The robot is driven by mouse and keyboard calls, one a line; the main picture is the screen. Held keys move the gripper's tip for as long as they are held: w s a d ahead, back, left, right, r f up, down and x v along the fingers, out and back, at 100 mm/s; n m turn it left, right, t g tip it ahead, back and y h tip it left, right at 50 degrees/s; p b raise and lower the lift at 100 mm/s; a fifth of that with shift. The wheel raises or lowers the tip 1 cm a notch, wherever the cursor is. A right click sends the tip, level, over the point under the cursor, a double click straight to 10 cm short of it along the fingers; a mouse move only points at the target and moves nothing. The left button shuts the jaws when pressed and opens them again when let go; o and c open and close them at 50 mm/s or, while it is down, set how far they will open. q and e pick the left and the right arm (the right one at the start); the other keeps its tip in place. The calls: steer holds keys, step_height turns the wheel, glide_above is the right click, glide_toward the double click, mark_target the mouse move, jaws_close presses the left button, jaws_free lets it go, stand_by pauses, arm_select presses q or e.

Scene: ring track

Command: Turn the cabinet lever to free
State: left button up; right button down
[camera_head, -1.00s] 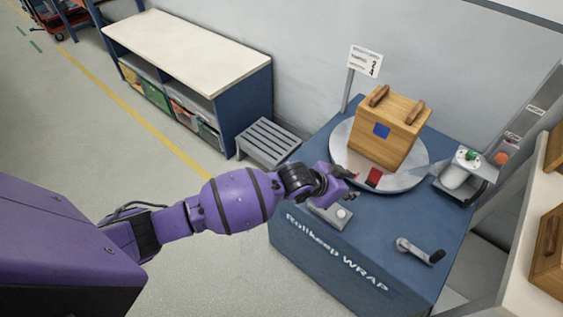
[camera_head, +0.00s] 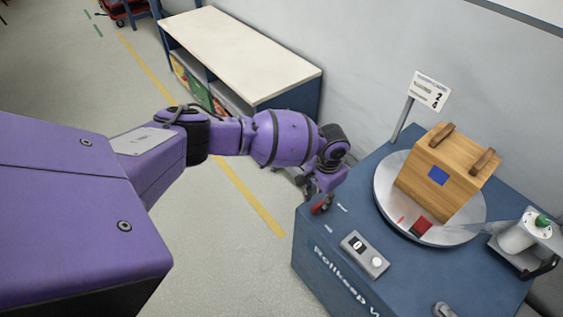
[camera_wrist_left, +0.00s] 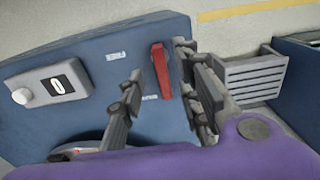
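The blue cabinet (camera_head: 330,262) carries a red lever (camera_head: 322,205) on its top near the left corner. In the left wrist view the lever (camera_wrist_left: 161,70) is a straight red bar, standing nearly upright in the picture, with small pale labels (camera_wrist_left: 117,56) beside it. My left gripper (camera_head: 314,196) is at the lever, its fingers pointing down. In the left wrist view its fingers (camera_wrist_left: 160,62) are apart, with the lever showing between them. I cannot tell whether a finger touches it. The label wording is too small to read. My right gripper is not in view.
A grey control box (camera_head: 364,255) with a knob sits on the cabinet near the lever. A turntable (camera_head: 392,218) bears a wooden crate (camera_head: 445,175). A film roll holder (camera_head: 520,235) stands at right. A slatted grey step (camera_wrist_left: 252,78) and a shelf bench (camera_head: 240,50) are beside the cabinet.

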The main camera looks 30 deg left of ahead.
mark_target(320, 203)
arm_select(q)
steer(key=shift+w+f, duration=0.2)
steer(key=shift+f, duration=1.45)
steer(key=c, duration=0.6)
jaws_close()
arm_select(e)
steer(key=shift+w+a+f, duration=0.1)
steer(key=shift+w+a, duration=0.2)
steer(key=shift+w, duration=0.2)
